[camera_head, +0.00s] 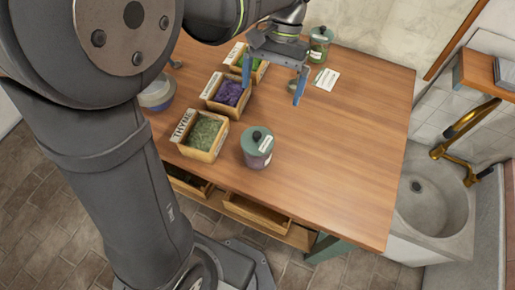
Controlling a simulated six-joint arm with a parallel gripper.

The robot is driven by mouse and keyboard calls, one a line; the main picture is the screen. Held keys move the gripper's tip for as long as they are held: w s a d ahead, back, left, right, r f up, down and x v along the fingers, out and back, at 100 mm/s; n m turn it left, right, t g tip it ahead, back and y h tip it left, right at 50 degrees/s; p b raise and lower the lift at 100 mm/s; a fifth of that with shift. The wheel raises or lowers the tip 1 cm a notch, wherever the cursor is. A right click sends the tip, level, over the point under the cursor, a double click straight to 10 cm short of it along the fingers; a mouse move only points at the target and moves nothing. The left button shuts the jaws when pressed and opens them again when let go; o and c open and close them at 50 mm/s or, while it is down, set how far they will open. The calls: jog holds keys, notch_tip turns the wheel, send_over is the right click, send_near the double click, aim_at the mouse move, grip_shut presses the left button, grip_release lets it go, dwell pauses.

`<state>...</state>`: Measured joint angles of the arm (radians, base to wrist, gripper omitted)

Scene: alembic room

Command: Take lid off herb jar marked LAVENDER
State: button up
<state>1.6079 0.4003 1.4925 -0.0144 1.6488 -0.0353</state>
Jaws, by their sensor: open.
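A glass jar (258,158) with a grey-green lid (250,138) and a black knob stands near the table's front edge. Its lid is on; purplish contents show through the glass, and its white label is too small to read. A second jar (320,50), with a green lid (322,32) and greenish contents, stands at the back; its label is also unreadable, so I cannot tell for certain which is LAVENDER. My gripper (273,84) is open, its two blue fingers pointing down above the table between the two jars. It is apart from both and nothing shows between the fingers.
A box marked THYME (186,149), a box with purple contents (209,104) and a box with green contents (229,61) line the left side. A white card (326,79) lies near the back jar. The table's right side (360,150) is clear. Open drawers (257,214) show below.

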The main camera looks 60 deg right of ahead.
jog(key=shift+d+r, duration=0.15)
jog(key=shift+r, duration=0.25)
dwell(0.3)
jog(key=h, duration=0.6)
send_near(257, 134)
jog(key=f, duration=0.3)
jog(key=d+f, duration=0.1)
jog(key=f, duration=0.6)
jog(key=shift+d+f, duration=0.15)
jog(key=shift+f, duration=0.05)
jog(key=c, duration=1)
